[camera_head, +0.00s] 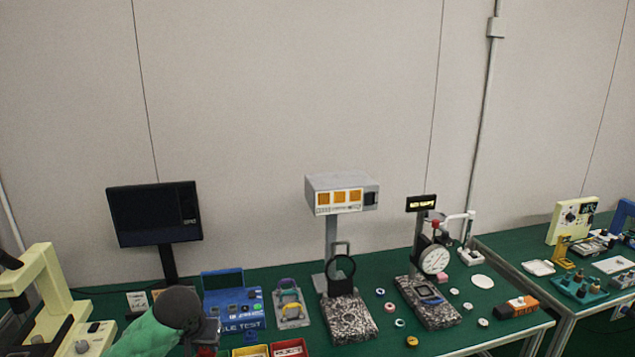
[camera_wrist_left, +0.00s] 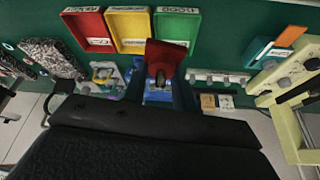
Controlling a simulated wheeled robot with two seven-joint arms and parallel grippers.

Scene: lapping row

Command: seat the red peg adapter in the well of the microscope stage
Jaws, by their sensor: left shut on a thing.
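My left gripper (camera_head: 206,342) comes in from the left on a green arm and is shut on the red peg adapter (camera_head: 207,351), of which only a little shows at the bottom edge. In the left wrist view the red adapter (camera_wrist_left: 166,55) sits between the dark fingers of my left gripper (camera_wrist_left: 160,82), above the bench. The cream microscope (camera_head: 50,290) stands at the far left of the head view, apart from the gripper. It also shows at the right of the left wrist view (camera_wrist_left: 292,125). I cannot make out the well in its stage. My right gripper is not in view.
A blue test box (camera_head: 222,289) and a grey fixture with handles (camera_head: 291,305) stand behind and right of the gripper. Red, yellow and green trays (camera_wrist_left: 127,12) line the bench edge. A dark monitor (camera_head: 155,214) and gauge stands on speckled bases (camera_head: 348,318) stand further off.

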